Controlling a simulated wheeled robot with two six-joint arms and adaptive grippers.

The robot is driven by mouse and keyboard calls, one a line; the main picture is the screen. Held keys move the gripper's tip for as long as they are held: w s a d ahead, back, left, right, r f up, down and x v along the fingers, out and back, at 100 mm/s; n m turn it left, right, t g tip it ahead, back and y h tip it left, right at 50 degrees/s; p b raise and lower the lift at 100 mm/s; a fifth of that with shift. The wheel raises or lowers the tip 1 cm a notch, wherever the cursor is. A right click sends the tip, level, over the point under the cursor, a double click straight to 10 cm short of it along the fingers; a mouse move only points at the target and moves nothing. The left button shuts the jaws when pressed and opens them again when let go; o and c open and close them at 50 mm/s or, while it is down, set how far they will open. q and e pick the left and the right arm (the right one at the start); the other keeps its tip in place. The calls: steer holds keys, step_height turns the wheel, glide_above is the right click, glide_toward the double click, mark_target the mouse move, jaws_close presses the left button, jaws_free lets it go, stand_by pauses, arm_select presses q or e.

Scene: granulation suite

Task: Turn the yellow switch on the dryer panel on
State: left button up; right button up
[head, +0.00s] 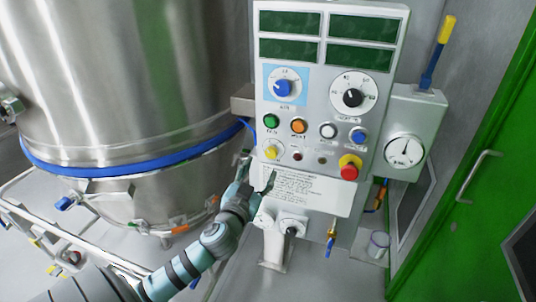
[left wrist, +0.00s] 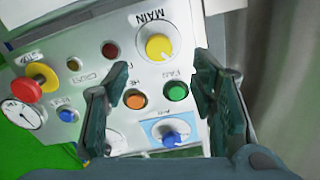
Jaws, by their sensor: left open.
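The yellow switch (head: 271,152) is a round knob at the left of the dryer panel's lower row. In the left wrist view, upside down, the yellow switch (left wrist: 158,47) sits on a white disc marked MAIN. My left gripper (head: 257,171) is open and empty, just below the knob in the head view. In the wrist view my left gripper (left wrist: 160,80) points at the panel, with the knob beyond the gap between its fingers. I see no contact with the knob. My right gripper is in neither view.
The dryer panel (head: 310,189) carries a green button (head: 270,121), an orange button (head: 299,125), a blue knob (head: 283,88), a black knob (head: 352,98) and a red emergency stop (head: 349,171). A steel vessel (head: 130,70) stands left. A green door (head: 480,190) is right.

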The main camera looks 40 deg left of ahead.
mark_target(269, 154)
arm_select(q)
steer(key=x, duration=0.7)
steer(key=shift+w+p, duration=0.35)
steer(key=shift+w, duration=0.1)
steer(key=shift+s, duration=0.1)
steer(key=shift+c, duration=0.5)
steer(key=c, duration=1)
steer(key=shift+c, duration=0.2)
steer(key=shift+m, duration=0.3)
steer(key=m+p, duration=0.1)
steer(key=m, duration=0.4)
steer(key=shift+a, duration=0.1)
steer(key=m+p, duration=0.2)
steer(key=m, duration=0.4)
steer(key=shift+m, duration=0.3)
